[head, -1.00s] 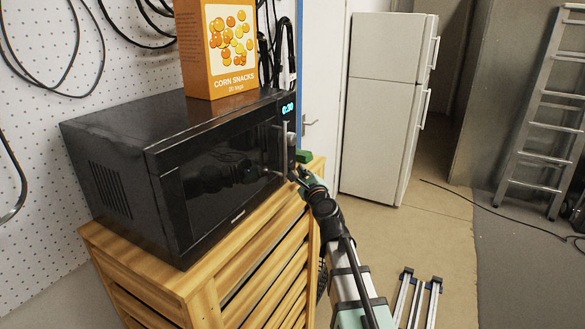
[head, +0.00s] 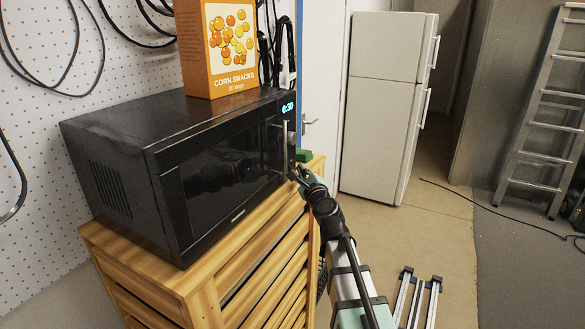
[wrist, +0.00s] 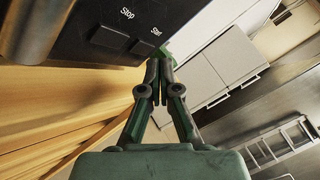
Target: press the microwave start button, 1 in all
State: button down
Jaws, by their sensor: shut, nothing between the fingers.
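The black microwave (head: 110,140) sits on a slatted wooden cabinet, door closed, its blue display (head: 288,107) reading what looks like 0:30. In the wrist view its dark control panel (wrist: 85,15) fills the upper left, with a Stop button (wrist: 105,38) and a label reading Start (wrist: 156,30). Contact cannot be told. In the head view my gripper (head: 295,173) is at the panel's lower front.
An orange corn snacks box (head: 218,50) stands on the microwave. The wooden cabinet (head: 195,280) is directly below. A green object (head: 304,155) lies behind the panel on the cabinet top. A white fridge (head: 380,110) and a ladder (head: 540,110) stand well away.

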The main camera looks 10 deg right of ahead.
jog(key=shift+w+a, duration=0.1)
jog(key=shift+a, duration=0.05)
jog(key=shift+w+a, duration=0.15)
jog(key=shift+a, duration=0.1)
